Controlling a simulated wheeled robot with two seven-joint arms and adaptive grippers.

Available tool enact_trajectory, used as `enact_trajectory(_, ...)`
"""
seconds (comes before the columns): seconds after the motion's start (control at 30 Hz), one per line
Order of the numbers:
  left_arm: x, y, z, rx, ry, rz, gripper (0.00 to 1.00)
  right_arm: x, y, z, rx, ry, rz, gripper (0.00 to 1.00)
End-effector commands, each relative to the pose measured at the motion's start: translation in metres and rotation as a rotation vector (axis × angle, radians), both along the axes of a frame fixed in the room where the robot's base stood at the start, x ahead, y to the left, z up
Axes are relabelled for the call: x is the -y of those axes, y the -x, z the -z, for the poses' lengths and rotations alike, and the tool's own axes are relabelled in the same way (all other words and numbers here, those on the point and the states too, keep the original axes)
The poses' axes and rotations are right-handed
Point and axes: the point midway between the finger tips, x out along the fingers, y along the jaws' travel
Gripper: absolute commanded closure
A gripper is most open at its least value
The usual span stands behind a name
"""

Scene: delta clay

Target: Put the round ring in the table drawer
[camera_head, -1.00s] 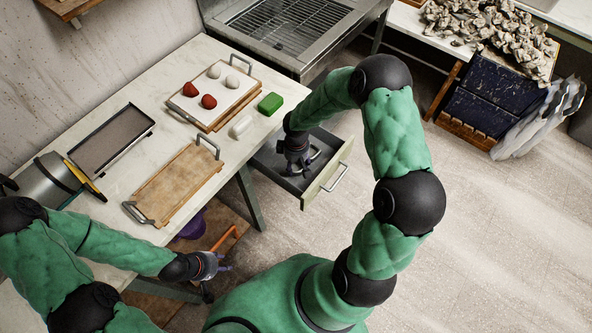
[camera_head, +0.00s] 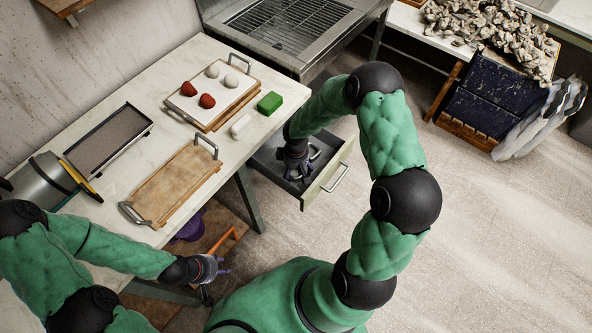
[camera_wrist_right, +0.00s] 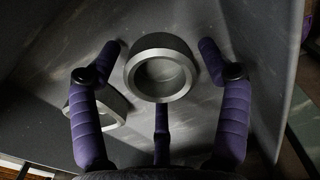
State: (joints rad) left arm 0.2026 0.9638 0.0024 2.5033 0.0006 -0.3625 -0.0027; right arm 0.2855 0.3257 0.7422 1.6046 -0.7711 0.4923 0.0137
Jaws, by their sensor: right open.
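The table drawer (camera_head: 327,180) is pulled out under the table's right end. My right gripper (camera_head: 296,172) reaches down into it. In the right wrist view, the grey round ring (camera_wrist_right: 133,76) lies between the spread purple fingers of my right gripper (camera_wrist_right: 160,62), with gaps at both sides. It appears to be inside the drawer; whether it rests flat on the floor is hard to tell. A second grey, more angular ring (camera_wrist_right: 112,104) lies behind the left finger. My left gripper (camera_head: 214,269) hangs low beside the table's front, and its finger opening is unclear.
The floor right of the drawer is clear.

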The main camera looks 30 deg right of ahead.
Motion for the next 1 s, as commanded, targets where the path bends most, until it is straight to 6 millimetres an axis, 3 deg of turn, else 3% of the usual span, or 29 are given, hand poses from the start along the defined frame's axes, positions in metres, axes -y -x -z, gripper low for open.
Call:
enact_trajectory(0.2,0.0,0.0,-0.005,0.0,0.0,0.0,0.6,0.0,0.0,-0.005,0.0,0.0,0.0,0.23)
enact_trajectory(0.7,0.0,0.0,-0.04,0.0,0.0,0.0,0.6,0.0,0.0,-0.098,0.001,0.001,-0.001,0.23)
enact_trajectory(1.0,0.0,0.0,-0.047,0.0,0.0,0.0,0.6,0.0,0.0,-0.122,-0.001,0.0,-0.001,0.23)
